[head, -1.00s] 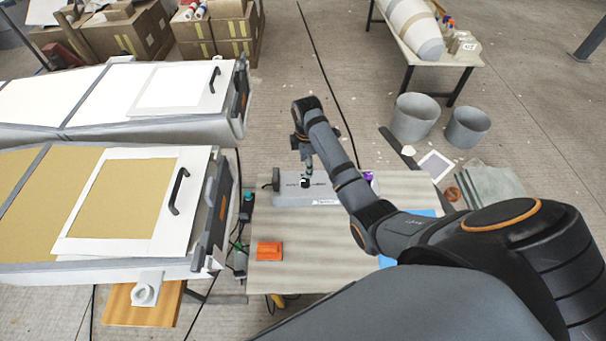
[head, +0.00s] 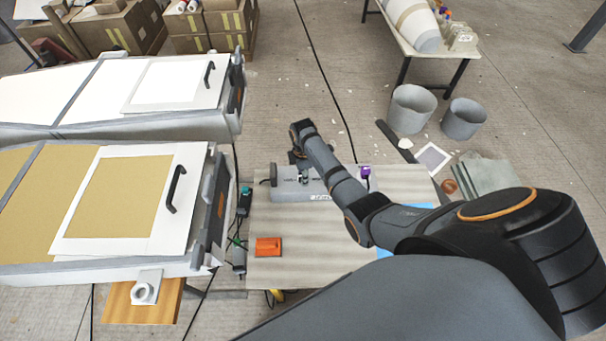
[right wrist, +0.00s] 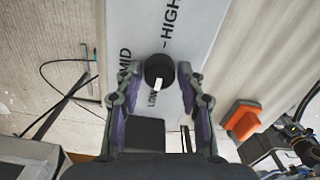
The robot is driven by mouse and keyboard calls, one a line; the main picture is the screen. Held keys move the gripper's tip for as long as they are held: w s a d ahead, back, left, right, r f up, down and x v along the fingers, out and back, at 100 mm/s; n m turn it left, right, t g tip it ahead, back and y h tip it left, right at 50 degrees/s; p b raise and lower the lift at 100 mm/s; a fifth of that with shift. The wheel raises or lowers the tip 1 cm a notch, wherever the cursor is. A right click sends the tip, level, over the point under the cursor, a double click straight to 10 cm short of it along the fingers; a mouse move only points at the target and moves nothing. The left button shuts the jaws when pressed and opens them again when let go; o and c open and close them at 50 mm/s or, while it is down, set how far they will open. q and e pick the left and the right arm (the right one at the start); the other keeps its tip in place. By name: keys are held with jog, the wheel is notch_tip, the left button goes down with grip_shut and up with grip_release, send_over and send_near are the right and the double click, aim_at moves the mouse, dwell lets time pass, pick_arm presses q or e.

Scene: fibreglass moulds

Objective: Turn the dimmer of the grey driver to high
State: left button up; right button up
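The grey driver (head: 318,193) is a flat box on the small wood-grain table, partly hidden under my right arm. In the right wrist view its face (right wrist: 203,25) bears the words LOW, MID and HIGH. Its dimmer is a round black knob (right wrist: 159,69) with a white pointer directed at LOW. My right gripper (right wrist: 160,76) has one fingertip on either side of the knob, with narrow gaps seeming to remain. It also shows in the head view (head: 304,178), over the driver. My left gripper is not in view.
An orange block (head: 268,247) lies on the table (head: 310,260) nearer to me. A purple item (head: 365,172) stands at the driver's right. Moulds with white lids (head: 100,247) fill the left. Cables and a black adapter (head: 243,203) run along the table's left edge.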

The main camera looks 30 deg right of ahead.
jog(key=c, duration=0.7)
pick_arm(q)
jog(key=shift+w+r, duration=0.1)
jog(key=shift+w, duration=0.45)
pick_arm(e)
jog(key=shift+o, duration=0.2)
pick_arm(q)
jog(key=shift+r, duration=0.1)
